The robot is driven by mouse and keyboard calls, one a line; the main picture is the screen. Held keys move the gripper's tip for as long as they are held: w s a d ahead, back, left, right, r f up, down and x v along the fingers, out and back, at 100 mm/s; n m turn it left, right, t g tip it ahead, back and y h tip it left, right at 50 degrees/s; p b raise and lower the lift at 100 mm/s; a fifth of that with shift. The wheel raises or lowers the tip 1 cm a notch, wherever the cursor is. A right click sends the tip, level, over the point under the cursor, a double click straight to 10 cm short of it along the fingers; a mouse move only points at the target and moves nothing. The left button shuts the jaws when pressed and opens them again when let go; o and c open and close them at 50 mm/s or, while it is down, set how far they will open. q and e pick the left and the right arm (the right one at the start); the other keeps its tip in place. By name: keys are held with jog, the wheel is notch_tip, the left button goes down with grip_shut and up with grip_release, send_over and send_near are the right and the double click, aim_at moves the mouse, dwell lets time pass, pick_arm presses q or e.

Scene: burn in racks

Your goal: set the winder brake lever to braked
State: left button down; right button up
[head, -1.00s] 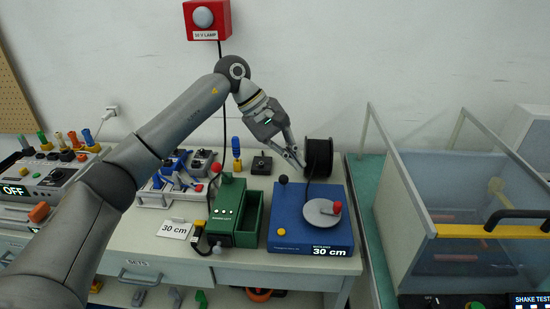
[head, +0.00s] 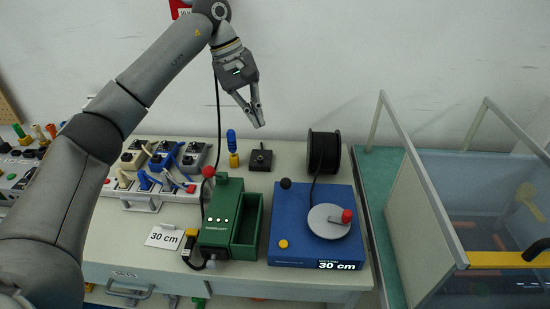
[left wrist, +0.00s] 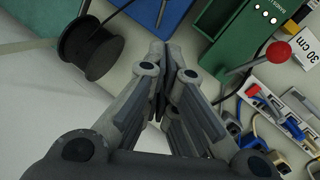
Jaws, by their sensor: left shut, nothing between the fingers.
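The winder (head: 262,232) is a blue box on the bench, with a grey disc (head: 327,228), a red crank knob (head: 347,216) and a yellow button (head: 283,244). A black ball knob (head: 285,183), which looks like the brake lever's, stands at its back left corner; its braked position cannot be read. A black cable spool (head: 323,152) stands behind the box and also shows in the left wrist view (left wrist: 90,50). My left gripper (head: 257,122) is shut and empty, in the air behind and above the winder, left of the spool. My right gripper is not in view.
A green machine (head: 220,215) with an open tray stands left of the winder, with a red ball lever (head: 208,172). A small black joystick-like box (head: 261,160) sits behind. A clear-walled shake tester (head: 425,200) stands at the right. The air above the winder is clear.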

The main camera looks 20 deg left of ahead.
aim_at(286, 184)
pick_arm(q)
jog(key=s+d+p+x, duration=0.1)
jog(key=s+p+x, duration=0.1)
jog(key=x, duration=1.1)
jog(key=shift+d+r+p, duration=0.25)
jog(key=shift+p, duration=0.15)
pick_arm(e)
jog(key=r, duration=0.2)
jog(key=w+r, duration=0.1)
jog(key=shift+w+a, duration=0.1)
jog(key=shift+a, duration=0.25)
pick_arm(q)
jog(key=shift+s, duration=0.1)
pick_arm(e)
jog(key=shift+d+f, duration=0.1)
